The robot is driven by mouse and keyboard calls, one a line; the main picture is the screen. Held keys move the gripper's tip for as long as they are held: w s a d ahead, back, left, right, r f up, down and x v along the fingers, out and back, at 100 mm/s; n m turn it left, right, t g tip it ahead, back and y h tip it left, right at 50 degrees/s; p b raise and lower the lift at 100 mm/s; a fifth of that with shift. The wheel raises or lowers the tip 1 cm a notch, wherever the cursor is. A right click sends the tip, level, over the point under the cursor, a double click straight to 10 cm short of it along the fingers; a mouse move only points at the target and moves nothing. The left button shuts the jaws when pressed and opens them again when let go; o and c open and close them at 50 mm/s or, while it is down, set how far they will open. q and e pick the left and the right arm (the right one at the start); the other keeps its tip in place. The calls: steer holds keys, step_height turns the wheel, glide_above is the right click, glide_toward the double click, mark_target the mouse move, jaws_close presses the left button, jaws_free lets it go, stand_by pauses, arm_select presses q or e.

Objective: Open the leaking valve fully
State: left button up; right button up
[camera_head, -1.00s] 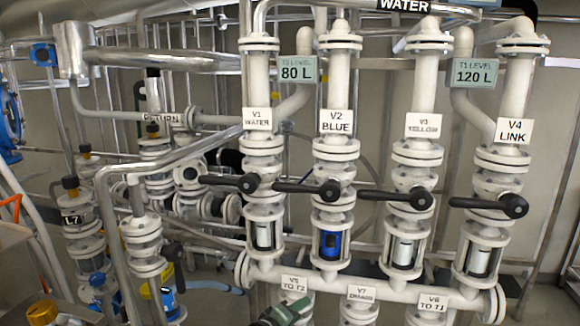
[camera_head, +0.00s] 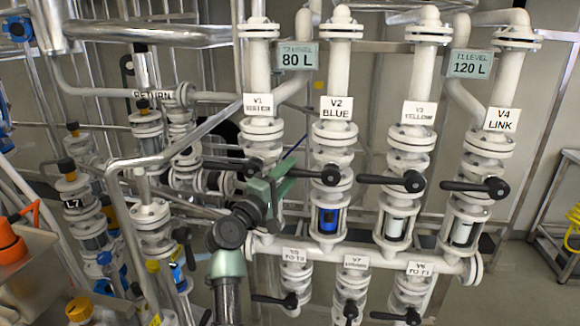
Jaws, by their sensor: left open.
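Upper valves V1 (camera_head: 250,167), V2 (camera_head: 330,175), V3 (camera_head: 413,181) and V4 (camera_head: 495,187) have black lever handles, all lying roughly level and pointing left. Lower valves V5 (camera_head: 290,300), V7 (camera_head: 350,310) and V6 (camera_head: 412,316) also have black levers. I cannot tell from this view which valve leaks. My left gripper (camera_head: 284,178), green, is open in front of the V1 pipe, just left of V2, and hides part of V1's column and the end of V2's lever. I cannot tell whether it touches that lever. My right gripper is not in view.
V2's sight glass (camera_head: 328,218) shows blue; V3's (camera_head: 396,227) looks pale. A horizontal manifold pipe (camera_head: 370,260) runs below. Level signs read 80 L (camera_head: 297,56) and 120 L (camera_head: 470,64). Pipework crowds the left.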

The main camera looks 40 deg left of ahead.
arm_select(q)
steer(key=shift+w+r, duration=0.1)
steer(key=shift+w, duration=0.45)
jaws_close()
stand_by(1.0)
